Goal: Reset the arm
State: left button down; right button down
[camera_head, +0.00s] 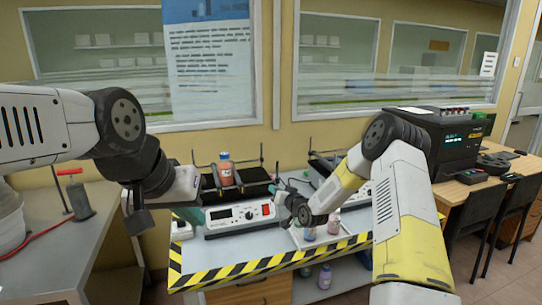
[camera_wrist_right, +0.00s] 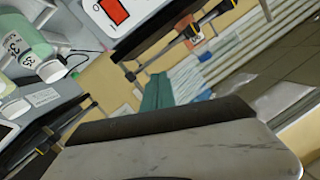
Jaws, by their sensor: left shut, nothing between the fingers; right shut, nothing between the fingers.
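My left gripper (camera_head: 190,212) is at the left end of a white instrument (camera_head: 238,216) with a display and a red switch. Whether either gripper touches the instrument I cannot tell. In the right wrist view I cannot make out the right fingertips clearly.
A reddish-brown bottle (camera_head: 225,168) stands upright on the instrument's black platform. A second instrument (camera_head: 355,195) is partly hidden behind my right arm. Small bottles (camera_head: 310,232) stand near the front edge, striped yellow and black. Another bottle (camera_head: 325,277) is on the lower shelf.

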jog(key=s+d+r+n+g+h, duration=0.1)
jog(key=s+d+r+g+h, duration=0.15)
jog(key=s+d+r, duration=0.45)
jog(key=s+d+r+g+h, duration=0.2)
jog(key=s+r+h, duration=0.1)
jog(key=s+r, duration=0.7)
jog(key=s+d+r+g, duration=0.2)
jog(key=s, duration=1.2)
jog(key=s+d+r+m+g, duration=0.1)
jog(key=s+d+r, duration=0.1)
jog(key=s, duration=1.3)
jog(key=shift+s+g, duration=0.25)
jog(key=shift+g, duration=0.1)
